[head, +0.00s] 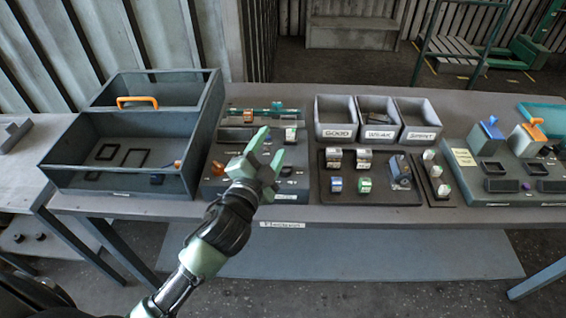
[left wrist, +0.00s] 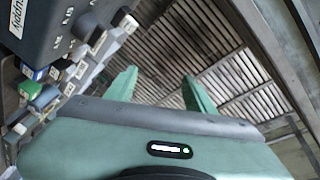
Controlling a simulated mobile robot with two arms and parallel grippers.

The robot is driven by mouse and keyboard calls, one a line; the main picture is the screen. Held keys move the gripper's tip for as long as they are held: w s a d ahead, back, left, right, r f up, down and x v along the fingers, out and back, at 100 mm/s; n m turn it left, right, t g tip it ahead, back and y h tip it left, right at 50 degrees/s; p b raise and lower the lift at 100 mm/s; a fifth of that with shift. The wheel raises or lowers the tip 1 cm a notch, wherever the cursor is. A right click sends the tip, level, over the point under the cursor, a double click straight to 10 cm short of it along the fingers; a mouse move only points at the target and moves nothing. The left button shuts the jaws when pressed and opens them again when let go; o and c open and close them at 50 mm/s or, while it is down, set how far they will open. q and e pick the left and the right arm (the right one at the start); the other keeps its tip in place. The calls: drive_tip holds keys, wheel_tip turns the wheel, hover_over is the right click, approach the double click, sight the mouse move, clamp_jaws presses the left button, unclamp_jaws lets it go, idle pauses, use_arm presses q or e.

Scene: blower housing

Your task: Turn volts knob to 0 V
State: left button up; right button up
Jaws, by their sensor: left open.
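A dark grey supply unit (head: 212,188) stands on the bench, left of centre, with small coloured parts along its top. Its volts knob cannot be picked out; my gripper covers part of the unit. My left gripper (head: 271,146) is open and empty, above the unit's front part in the head view, with its fingers pointing up and away. In the left wrist view the spread fingers of the left gripper (left wrist: 159,78) have nothing between them. A dark housing (left wrist: 60,35) with a partly readable "supply" label shows there at the upper left. My right gripper is not in view.
A dark open toolbox (head: 60,172) with an orange handle stands left. Bins marked GOOD (head: 336,133), WEAK (head: 380,135) and SPENT (head: 422,136) stand behind a dark tray (head: 385,195) of small blocks. A grey-green device (head: 480,190) stands right. The bench's front edge is mostly clear.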

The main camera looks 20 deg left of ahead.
use_arm(q)
drive_tip(key=w+d+r+m+t+h, duration=0.3)
drive_tip(key=d+r+m+h, duration=0.4)
drive_tip(key=r+m, duration=0.25)
drive_tip(key=s+d+r+m+g+h, duration=0.2)
drive_tip(key=d+m+g+h, duration=0.85)
drive_tip(key=m, duration=0.85)
drive_tip(key=m+g+y, duration=0.9)
drive_tip(key=m+y, duration=0.2)
drive_tip(key=y, duration=0.2)
approach(285, 168)
drive_tip(key=f, duration=0.1)
drive_tip(key=p+x, duration=0.1)
drive_tip(key=x, duration=0.2)
drive_tip(key=p+x, duration=0.1)
drive_tip(key=x, duration=0.2)
drive_tip(key=shift+w+d+f+p, duration=0.1)
drive_tip(key=shift+w+d+p, duration=0.15)
drive_tip(key=shift+p, duration=0.05)
drive_tip(key=shift+d+f, duration=0.15)
drive_tip(key=shift+f, duration=0.35)
clamp_jaws()
